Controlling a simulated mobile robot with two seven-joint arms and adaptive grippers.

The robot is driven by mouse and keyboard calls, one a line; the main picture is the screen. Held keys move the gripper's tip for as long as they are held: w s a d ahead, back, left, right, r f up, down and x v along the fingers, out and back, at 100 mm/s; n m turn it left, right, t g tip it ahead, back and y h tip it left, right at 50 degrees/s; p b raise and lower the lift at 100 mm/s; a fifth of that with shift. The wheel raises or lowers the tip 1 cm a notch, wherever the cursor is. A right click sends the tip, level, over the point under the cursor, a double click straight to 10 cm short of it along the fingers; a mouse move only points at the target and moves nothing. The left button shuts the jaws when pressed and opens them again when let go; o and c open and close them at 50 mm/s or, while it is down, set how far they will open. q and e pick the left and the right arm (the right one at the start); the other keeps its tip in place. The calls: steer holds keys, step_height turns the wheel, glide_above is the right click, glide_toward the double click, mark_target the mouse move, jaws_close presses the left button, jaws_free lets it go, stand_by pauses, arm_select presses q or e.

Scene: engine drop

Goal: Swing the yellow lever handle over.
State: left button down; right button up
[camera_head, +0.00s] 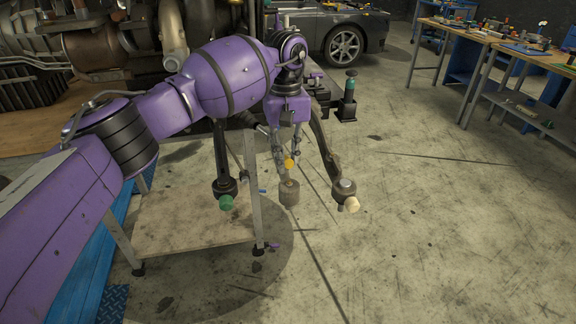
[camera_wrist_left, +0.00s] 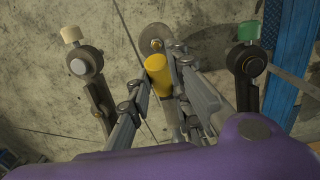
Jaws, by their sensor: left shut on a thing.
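The yellow lever handle shows as a small yellow knob (camera_head: 289,163) below my left gripper (camera_head: 284,146) in the head view. In the left wrist view the yellow handle (camera_wrist_left: 158,75) lies between the fingers of my left gripper (camera_wrist_left: 155,88), which is shut on it. The fingers hide part of the lever. A grey round weight-like part (camera_head: 289,193) shows just below the yellow knob. A green-tipped lever (camera_head: 226,202) is to the left and a cream-tipped lever (camera_head: 351,204) to the right, both apart from the fingers. My right gripper is not in view.
A low table (camera_head: 190,238) stands below and left of the levers. A large engine (camera_head: 90,45) is at the back left and a dark car (camera_head: 345,30) behind. Workbenches (camera_head: 460,31) stand at the right. The concrete floor at the right is mostly clear.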

arm_select(q)
steer(key=shift+w+g+b, duration=0.3)
steer(key=shift+g+b, duration=0.3)
steer(key=shift+b, duration=0.1)
steer(key=shift+w+r+h+b, duration=0.15)
steer(key=shift+r+h+b, duration=0.15)
steer(key=shift+b, duration=0.25)
steer(key=shift+r+g, duration=0.1)
steer(key=shift+g, duration=0.2)
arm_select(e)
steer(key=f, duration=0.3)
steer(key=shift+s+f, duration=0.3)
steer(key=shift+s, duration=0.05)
arm_select(q)
steer(key=shift+b, duration=0.3)
steer(key=shift+r, duration=0.15)
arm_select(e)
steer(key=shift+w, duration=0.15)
arm_select(q)
steer(key=c, duration=1.6)
jaws_free()
steer(key=shift+c, duration=0.2)
steer(key=shift+w, duration=0.1)
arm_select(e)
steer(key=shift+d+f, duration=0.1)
arm_select(q)
steer(key=v, duration=0.7)
steer(key=shift+r, duration=0.15)
